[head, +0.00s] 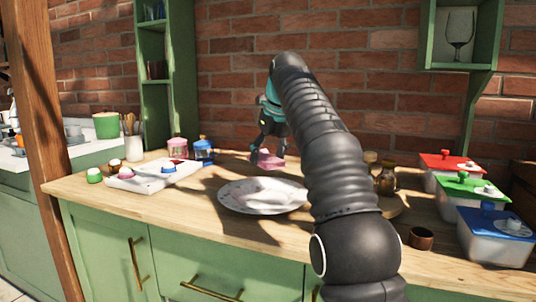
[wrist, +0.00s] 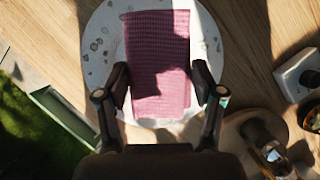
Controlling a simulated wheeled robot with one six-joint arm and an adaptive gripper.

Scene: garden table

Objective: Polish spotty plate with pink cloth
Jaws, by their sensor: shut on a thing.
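A white plate with dark spots (head: 240,196) lies flat on the wooden counter, left of my arm in the head view. My gripper (head: 267,148) is above the counter towards the wall, shut on the pink cloth (head: 266,160). In the wrist view, the ribbed pink cloth (wrist: 160,55) hangs between the two fingers of my gripper (wrist: 160,88). It covers the middle of the spotty plate (wrist: 100,45), whose left part shows several grey-brown spots. The cloth looks raised above the plate; the exact gap cannot be told.
A white tray (head: 152,180) with small coloured-topped items stands left of the plate, with pink (head: 178,148) and blue jars (head: 204,151) behind it. A round wooden board (wrist: 232,135) with bottles lies to the right. Lidded boxes (head: 494,240) and a brown cup (head: 421,238) stand far right.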

